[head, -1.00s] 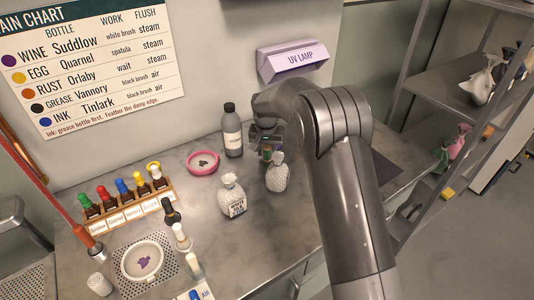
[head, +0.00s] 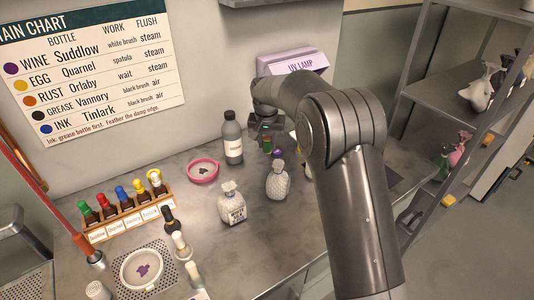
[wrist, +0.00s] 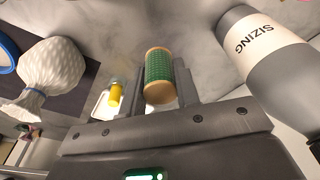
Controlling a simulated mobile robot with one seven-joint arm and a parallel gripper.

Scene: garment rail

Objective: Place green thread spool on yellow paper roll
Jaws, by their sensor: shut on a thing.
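The green thread spool (wrist: 158,68), with tan ends, is between the two fingers of my gripper (wrist: 156,90) in the wrist view. My gripper is shut on it. In the head view the spool (head: 266,141) shows small below my gripper, right of the grey bottle. A small yellow cylinder (wrist: 115,93), which looks like the yellow paper roll, is just left of the left finger in the wrist view, apart from the spool. My arm hides much of that area in the head view.
The grey SIZING bottle (wrist: 262,45) stands close on the right in the wrist view. The UV lamp (head: 293,64) is behind.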

